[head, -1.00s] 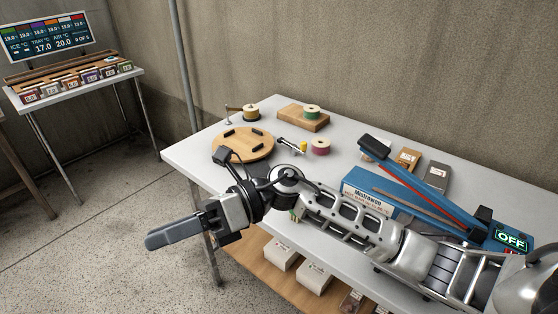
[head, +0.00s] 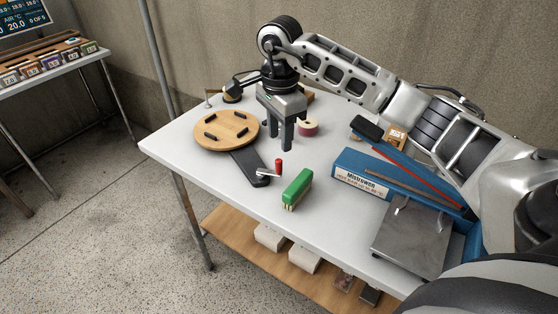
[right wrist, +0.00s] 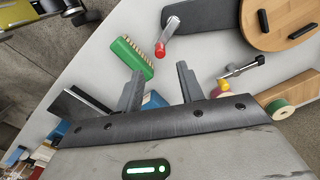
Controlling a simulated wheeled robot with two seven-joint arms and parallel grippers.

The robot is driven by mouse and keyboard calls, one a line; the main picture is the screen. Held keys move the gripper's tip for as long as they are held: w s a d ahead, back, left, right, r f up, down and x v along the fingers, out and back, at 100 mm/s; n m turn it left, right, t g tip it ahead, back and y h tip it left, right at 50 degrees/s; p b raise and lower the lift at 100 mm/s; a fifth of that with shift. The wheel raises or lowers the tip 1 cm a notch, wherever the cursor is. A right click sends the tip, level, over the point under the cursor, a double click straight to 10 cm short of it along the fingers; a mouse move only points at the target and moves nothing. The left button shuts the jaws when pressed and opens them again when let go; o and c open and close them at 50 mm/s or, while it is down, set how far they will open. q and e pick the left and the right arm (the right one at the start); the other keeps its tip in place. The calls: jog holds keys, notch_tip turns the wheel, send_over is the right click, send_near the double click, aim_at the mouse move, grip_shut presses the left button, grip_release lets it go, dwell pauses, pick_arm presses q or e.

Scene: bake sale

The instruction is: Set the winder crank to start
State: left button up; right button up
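The winder is a round wooden disc (head: 240,128) with black pegs, joined to a dark base arm (head: 247,166) on the table. At the base's near end is a short metal crank (head: 265,172) with an upright red handle (head: 278,166). My right gripper (head: 280,142) is above the table behind the crank, fingers down, open and empty. In the right wrist view the fingers (right wrist: 160,88) are spread, with the red handle (right wrist: 160,51) beyond the gap and not touched. The disc also shows there (right wrist: 285,18). My left gripper is out of view.
A green brush (head: 297,187) lies close right of the crank. A pink spool (head: 308,128) stands behind the gripper. A blue sealer (head: 360,172) fills the right side. A yellow-ended tool (right wrist: 223,85) shows in the wrist view. The table front left is clear.

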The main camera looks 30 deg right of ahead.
aim_at(279, 160)
notch_tip(279, 160, down, 8)
jog(key=shift+f+p, duration=0.25)
jog(key=shift+p, duration=0.05)
grip_shut()
